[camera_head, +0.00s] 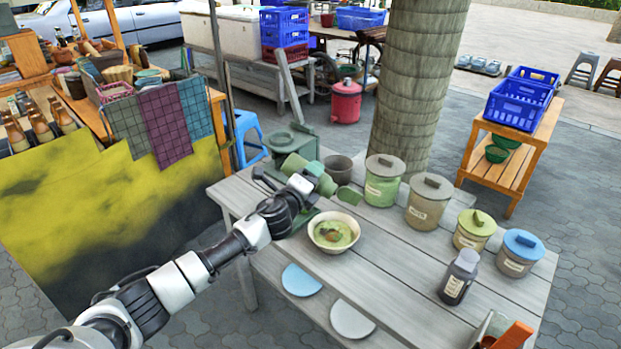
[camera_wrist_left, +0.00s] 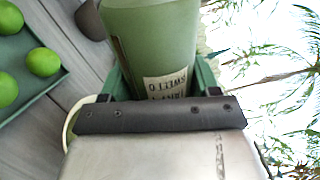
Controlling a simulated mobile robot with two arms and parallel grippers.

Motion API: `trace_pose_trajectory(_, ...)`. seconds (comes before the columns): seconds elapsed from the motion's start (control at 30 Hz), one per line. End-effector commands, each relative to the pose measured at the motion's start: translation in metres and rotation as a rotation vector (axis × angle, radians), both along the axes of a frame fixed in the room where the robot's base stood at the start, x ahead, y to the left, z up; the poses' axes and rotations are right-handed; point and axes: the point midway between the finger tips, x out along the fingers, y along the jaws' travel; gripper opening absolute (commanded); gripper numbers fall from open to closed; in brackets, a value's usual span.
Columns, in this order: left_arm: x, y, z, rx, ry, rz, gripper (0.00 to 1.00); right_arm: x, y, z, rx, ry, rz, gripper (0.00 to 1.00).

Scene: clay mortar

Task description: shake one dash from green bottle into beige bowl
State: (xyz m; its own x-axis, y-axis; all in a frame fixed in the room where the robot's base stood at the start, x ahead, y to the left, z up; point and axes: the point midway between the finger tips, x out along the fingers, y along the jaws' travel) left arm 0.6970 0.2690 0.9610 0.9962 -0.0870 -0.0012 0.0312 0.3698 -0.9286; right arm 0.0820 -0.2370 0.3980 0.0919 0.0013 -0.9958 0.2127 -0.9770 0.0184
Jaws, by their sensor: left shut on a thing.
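The green bottle (camera_head: 324,184) is in my left gripper (camera_head: 304,182), tilted well over above the table, behind the beige bowl and to its left. In the left wrist view the green bottle (camera_wrist_left: 160,35) stands between the fingers of my left gripper (camera_wrist_left: 160,84), with part of its label showing. The gripper is shut on it. The beige bowl (camera_head: 316,244) sits on the grey table with green food in it, in front of the bottle and apart from it. My right gripper is not in view.
Green, beige and blue-lidded canisters (camera_head: 382,182) stand along the table's back and right. A dark bottle (camera_head: 459,277) stands at the right. A grey pot (camera_head: 338,167) is behind the bottle. A green tray (camera_wrist_left: 45,85) holds limes. The table's middle is clear.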

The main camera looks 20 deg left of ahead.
Motion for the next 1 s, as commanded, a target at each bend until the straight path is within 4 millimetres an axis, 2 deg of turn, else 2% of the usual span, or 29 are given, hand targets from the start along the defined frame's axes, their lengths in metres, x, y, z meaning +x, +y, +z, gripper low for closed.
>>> trace_pose_trajectory(0.33,0.000,0.000,0.003,-0.001,-0.005,-0.001,0.35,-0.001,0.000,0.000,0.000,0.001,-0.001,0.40)
trace_pose_trajectory(0.53,0.000,-0.001,0.005,-0.007,-0.003,-0.001,0.35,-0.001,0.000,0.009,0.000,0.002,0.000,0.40)
trace_pose_trajectory(0.67,0.000,0.000,-0.001,-0.025,-0.002,0.000,0.35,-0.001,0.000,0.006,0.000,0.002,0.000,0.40)
trace_pose_trajectory(0.77,0.000,0.001,-0.009,-0.098,0.004,-0.001,0.35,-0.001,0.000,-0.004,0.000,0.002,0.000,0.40)
trace_pose_trajectory(1.0,0.000,0.004,-0.035,-0.424,0.033,0.000,0.35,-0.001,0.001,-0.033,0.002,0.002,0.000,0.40)
